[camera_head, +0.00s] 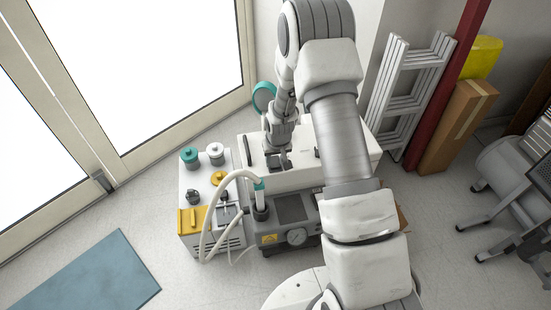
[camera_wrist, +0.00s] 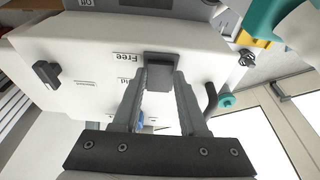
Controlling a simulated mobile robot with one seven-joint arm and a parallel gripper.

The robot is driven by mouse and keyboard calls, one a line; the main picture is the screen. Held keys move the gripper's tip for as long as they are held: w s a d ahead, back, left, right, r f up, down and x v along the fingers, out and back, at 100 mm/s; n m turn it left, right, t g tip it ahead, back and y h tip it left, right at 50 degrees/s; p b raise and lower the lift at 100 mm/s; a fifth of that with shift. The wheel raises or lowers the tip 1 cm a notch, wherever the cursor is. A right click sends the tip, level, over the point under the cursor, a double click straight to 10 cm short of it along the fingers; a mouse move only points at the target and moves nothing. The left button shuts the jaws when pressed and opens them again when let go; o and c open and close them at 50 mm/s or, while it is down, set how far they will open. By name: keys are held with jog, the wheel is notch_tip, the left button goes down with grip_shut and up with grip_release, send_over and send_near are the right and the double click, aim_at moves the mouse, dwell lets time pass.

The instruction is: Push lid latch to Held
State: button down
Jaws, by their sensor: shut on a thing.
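In the wrist view the lid latch (camera_wrist: 160,62) is a dark grey block on the white front of the compressor housing (camera_wrist: 85,50). It sits beside the printed word Free (camera_wrist: 127,56). A second label (camera_wrist: 124,80), partly covered by a finger with only its last letters readable, lies nearer my gripper. My gripper (camera_wrist: 161,84) has its two grey fingertips on either side of the latch, shut on it. In the head view my gripper (camera_head: 278,162) reaches down over the white housing (camera_head: 312,177); the latch cannot be made out there.
In the head view, a white unit with coloured caps (camera_head: 190,183), a pale hose (camera_head: 212,212) and a grey gauge unit (camera_head: 292,212) stand close by. Open floor lies around the blue mat (camera_head: 90,275).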

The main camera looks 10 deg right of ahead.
jog(key=shift+w+r+g+p, duration=0.1)
jog(key=shift+w+g+p, duration=0.2)
jog(key=shift+g, duration=0.4)
jog(key=shift+s, duration=0.1)
jog(key=shift+c, duration=2.2)
grip_release()
notch_tip(320, 180, up, 17)
jog(key=s+p, duration=0.2)
jog(key=p, duration=0.2)
jog(key=shift+s+p, duration=0.15)
jog(key=shift+p, duration=0.2)
jog(key=shift+r, duration=0.15)
